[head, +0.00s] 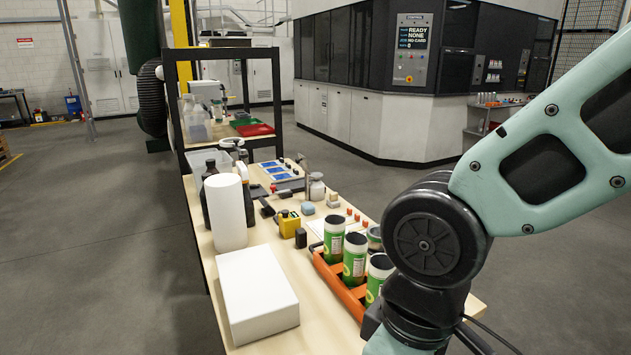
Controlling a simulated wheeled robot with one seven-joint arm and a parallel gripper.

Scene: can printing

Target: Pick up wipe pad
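A small light blue-grey block (308,208) lies on the workbench, between the yellow device and the small bottle; it may be the wipe pad, but it is too small to be sure. My arm fills the right side of the head view, and its lower part runs out at the bottom edge. My gripper is not in view, so its position relative to the block does not show.
An orange tray (326,271) holds several green-and-white cans in front of my arm. A white box (257,295) and a white roll (226,212) stand at the left edge of the wooden bench (314,333). A yellow device (289,224) stands left of the block.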

